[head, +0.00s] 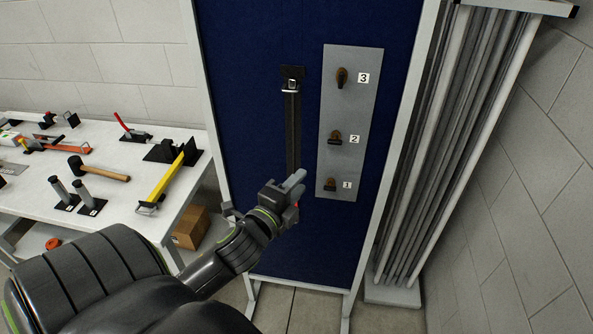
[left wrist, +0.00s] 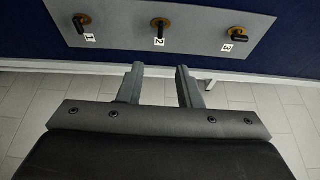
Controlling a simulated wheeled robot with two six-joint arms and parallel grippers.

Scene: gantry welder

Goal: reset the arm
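My left arm reaches in from the left in the head view. Its gripper (head: 292,189) is in front of the blue board, left of the switch marked 1 and near the lower end of a black vertical strap (head: 292,130). In the left wrist view the gripper (left wrist: 160,80) has its two fingers apart with nothing between them. A grey plate (head: 348,110) on the board carries three brass-and-black switches: 3 (head: 342,77) at the top, 2 (head: 335,138) in the middle, 1 (head: 331,184) at the bottom. My right gripper is out of view.
A white table (head: 120,214) at left holds a hammer (head: 98,168), a yellow-handled tool (head: 168,175) and other tools. A cardboard box (head: 190,227) is on the floor beside it. Grey folded curtains or panels (head: 447,140) stand right of the blue board (head: 250,110).

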